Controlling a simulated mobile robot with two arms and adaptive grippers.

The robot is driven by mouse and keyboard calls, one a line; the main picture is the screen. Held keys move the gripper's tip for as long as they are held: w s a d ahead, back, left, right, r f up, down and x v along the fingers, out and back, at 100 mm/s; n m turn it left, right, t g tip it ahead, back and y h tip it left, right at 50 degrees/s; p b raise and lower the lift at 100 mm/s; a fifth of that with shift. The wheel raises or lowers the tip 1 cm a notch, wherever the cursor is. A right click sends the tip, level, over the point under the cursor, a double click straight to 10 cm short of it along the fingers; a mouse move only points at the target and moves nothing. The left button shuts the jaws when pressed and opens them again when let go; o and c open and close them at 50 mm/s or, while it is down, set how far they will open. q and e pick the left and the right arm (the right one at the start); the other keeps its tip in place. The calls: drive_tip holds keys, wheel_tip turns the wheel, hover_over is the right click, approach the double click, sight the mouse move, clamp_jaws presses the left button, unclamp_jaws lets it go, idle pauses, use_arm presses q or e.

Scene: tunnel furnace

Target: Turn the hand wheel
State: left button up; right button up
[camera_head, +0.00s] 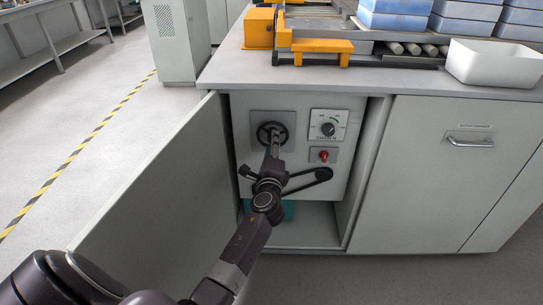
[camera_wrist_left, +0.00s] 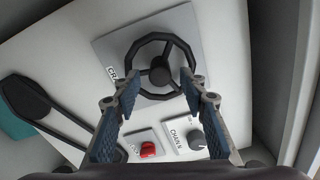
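The hand wheel (camera_head: 264,130) is a black ring with spokes on a grey plate inside the open cabinet. In the left wrist view the hand wheel (camera_wrist_left: 161,70) fills the upper middle, and its rim and hub are clear. My left gripper (camera_head: 275,138) reaches the wheel from the front and hides part of it in the head view. In the left wrist view my left gripper (camera_wrist_left: 160,80) is open, with one finger on each side of the wheel's lower part. I cannot tell whether the fingers touch the rim. My right gripper is not in view.
The cabinet door (camera_head: 160,205) stands open on the left. Beside the wheel are a rotary knob (camera_head: 328,128) and a red switch (camera_head: 323,155). A black belt-like part (camera_head: 312,181) lies below. A white bin (camera_head: 495,64) stands on the countertop (camera_head: 225,72).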

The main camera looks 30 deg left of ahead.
use_arm(q)
drive_tip(key=v, duration=1.1)
drive_tip(key=shift+f, duration=0.1)
